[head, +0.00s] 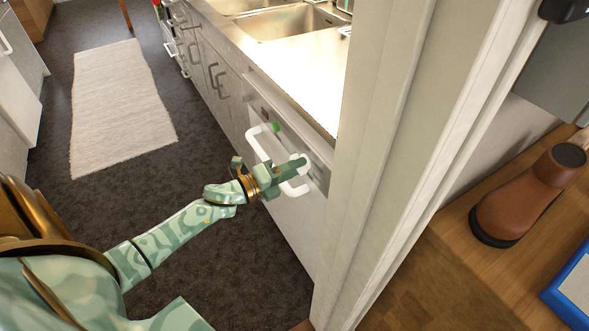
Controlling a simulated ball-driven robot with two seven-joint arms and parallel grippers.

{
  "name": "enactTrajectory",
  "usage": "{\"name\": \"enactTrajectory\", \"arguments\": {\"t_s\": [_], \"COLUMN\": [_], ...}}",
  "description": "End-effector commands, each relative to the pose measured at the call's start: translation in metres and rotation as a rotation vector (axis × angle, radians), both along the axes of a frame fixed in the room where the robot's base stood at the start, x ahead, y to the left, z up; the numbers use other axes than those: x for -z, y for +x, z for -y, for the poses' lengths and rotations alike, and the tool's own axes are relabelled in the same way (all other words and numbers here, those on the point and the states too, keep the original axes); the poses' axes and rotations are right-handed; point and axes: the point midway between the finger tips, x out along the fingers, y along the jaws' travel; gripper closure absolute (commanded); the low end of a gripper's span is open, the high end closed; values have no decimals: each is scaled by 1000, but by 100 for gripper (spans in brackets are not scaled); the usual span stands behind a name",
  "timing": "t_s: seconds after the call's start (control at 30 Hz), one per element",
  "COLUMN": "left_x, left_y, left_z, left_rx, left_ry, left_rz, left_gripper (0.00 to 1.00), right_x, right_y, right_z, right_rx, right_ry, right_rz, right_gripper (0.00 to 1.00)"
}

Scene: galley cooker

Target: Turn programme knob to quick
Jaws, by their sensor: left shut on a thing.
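The white-fronted appliance (290,230) stands under the worktop, with a grey control panel (266,97) along its top edge. A white loop handle (257,153) sticks out below the panel. A small green part (276,127) shows beside the handle's upper end. My left gripper (298,162) reaches across the handle to the right part of the panel. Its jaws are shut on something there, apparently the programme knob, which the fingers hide. The knob's mark and setting cannot be read. My right gripper is not in view.
A white door frame or wall edge (375,170) stands close right of the appliance. A steel sink (285,20) is set in the worktop above. A brown boot (530,195) is on a wooden surface at right. A pale rug (120,105) lies on the dark floor.

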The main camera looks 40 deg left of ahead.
Motion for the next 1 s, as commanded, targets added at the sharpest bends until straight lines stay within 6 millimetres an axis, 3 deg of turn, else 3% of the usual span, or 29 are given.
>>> {"name": "enactTrajectory", "arguments": {"t_s": [0.4,0.93,0.97,1.0], "left_x": [4,4,4,4], "left_y": [0,0,0,0], "left_z": [-2,-1,-2,-1], "left_rx": [-4,-3,-3,-2], "left_ry": [166,188,187,187], "left_rz": [63,71,71,71], "left_gripper": [91,92,63,59], "right_x": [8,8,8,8], "right_y": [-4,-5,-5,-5], "right_z": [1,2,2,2], "right_rx": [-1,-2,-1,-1], "right_ry": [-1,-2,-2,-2], "right_rz": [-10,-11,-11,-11], "right_gripper": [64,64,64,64]}}
